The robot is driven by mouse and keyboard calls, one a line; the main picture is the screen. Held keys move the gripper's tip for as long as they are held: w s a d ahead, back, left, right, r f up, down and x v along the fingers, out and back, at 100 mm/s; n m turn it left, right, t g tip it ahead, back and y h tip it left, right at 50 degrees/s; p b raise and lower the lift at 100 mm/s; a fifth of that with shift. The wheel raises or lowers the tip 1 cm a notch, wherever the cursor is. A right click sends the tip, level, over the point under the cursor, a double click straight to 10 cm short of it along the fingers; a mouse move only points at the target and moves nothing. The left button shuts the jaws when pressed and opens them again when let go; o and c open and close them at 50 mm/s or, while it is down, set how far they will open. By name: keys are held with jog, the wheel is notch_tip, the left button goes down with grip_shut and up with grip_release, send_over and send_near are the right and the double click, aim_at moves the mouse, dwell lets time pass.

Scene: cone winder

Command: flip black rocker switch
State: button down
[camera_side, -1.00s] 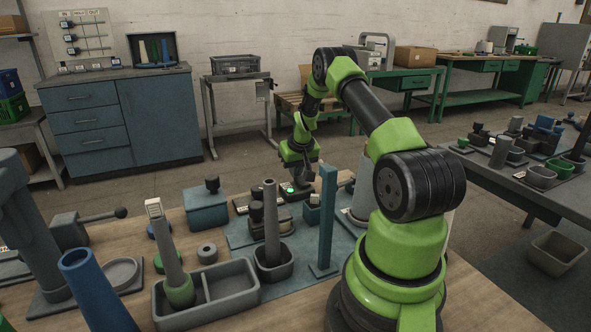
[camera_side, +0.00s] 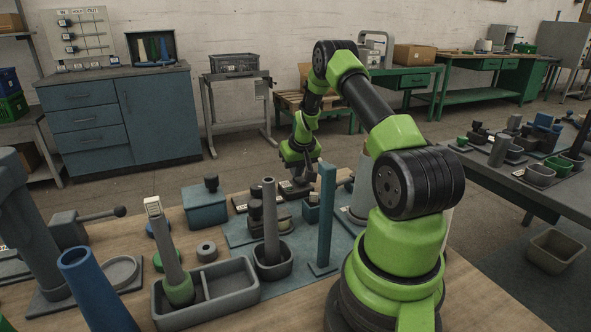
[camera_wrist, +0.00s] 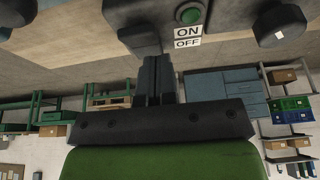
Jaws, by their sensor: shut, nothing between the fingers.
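In the wrist view my gripper (camera_wrist: 157,57) is shut and empty, its fingers together. A dull green round lamp or button (camera_wrist: 192,13) sits beside the labels. The black rocker itself is not clearly seen; the fingers and dark housing cover that spot. In the side view my gripper (camera_side: 297,183) is low over the far end of the bench, and whether it touches the switch cannot be told.
A blue upright post (camera_side: 326,215) and a grey post in a cup (camera_side: 270,220) stand in front of my gripper. A grey divided tray (camera_side: 232,285), a blue box (camera_side: 205,207) and a blue cone (camera_side: 92,285) are nearer and left. Dark rounded parts (camera_wrist: 280,22) flank the panel.

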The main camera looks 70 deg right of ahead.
aim_at(298, 181)
jog(key=shift+r, duration=0.55)
notch_tip(298, 181, up, 13)
jog(key=s, duration=0.1)
jog(key=shift+a, duration=0.45)
jog(key=shift+f, duration=0.1)
